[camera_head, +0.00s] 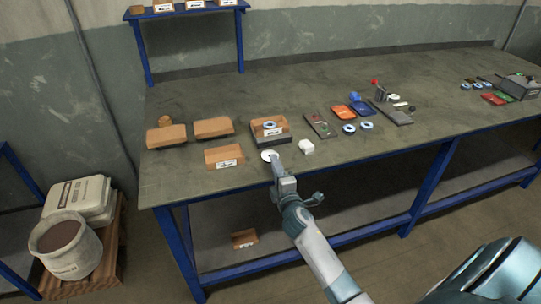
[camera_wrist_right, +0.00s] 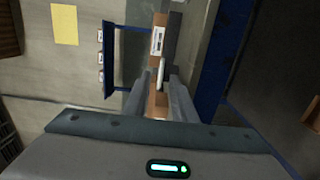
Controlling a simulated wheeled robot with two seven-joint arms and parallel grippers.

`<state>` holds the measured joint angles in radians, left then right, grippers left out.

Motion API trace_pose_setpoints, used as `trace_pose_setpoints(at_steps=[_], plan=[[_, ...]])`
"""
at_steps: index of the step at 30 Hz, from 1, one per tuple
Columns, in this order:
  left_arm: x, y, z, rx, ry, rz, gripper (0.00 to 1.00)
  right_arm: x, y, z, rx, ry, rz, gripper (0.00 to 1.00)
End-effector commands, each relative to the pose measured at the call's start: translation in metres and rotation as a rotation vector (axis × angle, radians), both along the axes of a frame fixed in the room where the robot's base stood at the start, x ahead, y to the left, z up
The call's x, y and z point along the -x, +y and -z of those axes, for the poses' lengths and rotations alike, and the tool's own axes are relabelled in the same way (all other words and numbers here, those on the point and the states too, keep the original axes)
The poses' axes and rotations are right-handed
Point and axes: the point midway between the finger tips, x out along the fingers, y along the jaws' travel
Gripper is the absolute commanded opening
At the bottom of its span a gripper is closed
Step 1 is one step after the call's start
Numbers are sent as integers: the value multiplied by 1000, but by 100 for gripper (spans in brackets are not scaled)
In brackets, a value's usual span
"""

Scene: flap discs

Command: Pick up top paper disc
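A white paper disc (camera_head: 267,155) shows at the front edge of the table, just at the tip of my right gripper (camera_head: 275,161). In the right wrist view, the white disc (camera_wrist_right: 160,73) shows nearly edge-on in the gap between the fingers of my right gripper (camera_wrist_right: 158,80). The fingers stand apart, with space on both sides of the disc. I cannot tell whether the disc is single or the top of a stack. My left gripper is not in view.
A cardboard box (camera_head: 224,164) with a label lies left of the disc. Another open box (camera_head: 270,122) holding a blue-ringed disc stands behind it.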

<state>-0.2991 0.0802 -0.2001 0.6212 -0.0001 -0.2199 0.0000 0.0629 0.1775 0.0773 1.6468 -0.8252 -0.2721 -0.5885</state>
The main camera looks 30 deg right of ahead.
Motion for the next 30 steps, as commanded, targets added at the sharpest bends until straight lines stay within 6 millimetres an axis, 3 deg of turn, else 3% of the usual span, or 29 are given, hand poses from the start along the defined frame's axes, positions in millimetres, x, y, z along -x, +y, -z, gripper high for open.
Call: trace_pose_setpoints(at_steps=[13, 16, 17, 30], plan=[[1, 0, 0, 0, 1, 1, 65, 0, 0, 1, 1, 1, 0, 24], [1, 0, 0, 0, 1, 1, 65, 0, 0, 1, 1, 0, 0, 3], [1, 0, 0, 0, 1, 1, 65, 0, 0, 1, 1, 1, 1, 0], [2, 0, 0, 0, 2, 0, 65, 0, 0, 0, 1, 1, 1, 0]])
